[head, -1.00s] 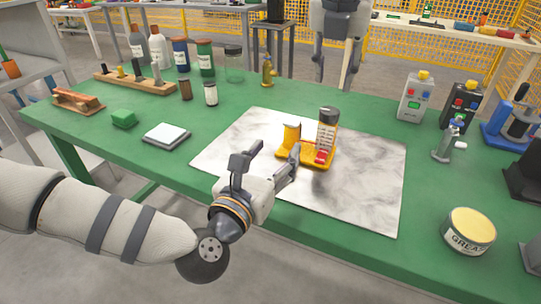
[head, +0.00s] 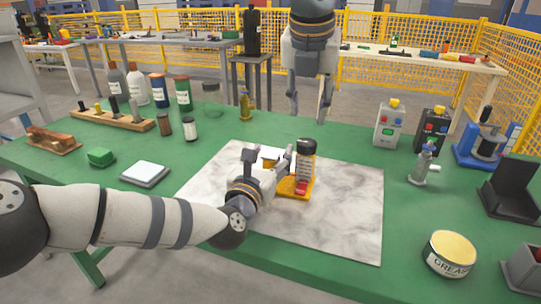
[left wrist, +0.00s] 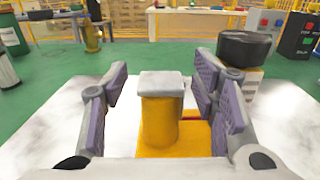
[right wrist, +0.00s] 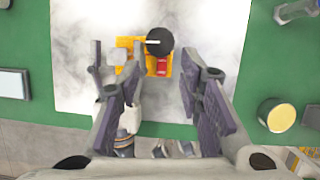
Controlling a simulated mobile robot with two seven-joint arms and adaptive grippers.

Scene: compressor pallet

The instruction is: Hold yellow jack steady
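The yellow jack (head: 297,188) stands on the grey-white mat (head: 345,215). It has a short post and a taller black-capped cylinder on one base. My left gripper (head: 270,160) is low at the jack's near-left side. In the left wrist view, the grey-topped yellow post (left wrist: 160,120) stands between its open fingers, with a gap on each side. The black-capped cylinder (left wrist: 245,48) is just beyond the right finger. My right gripper (head: 309,108) is open, empty and above the table behind the jack.
A grease tin (head: 451,254) stands at the front right. A small grey valve (head: 424,165), button boxes (head: 389,123) and a blue press (head: 487,140) stand at the right. Bottles, a wooden rack (head: 112,121) and a green block (head: 101,157) are at the left.

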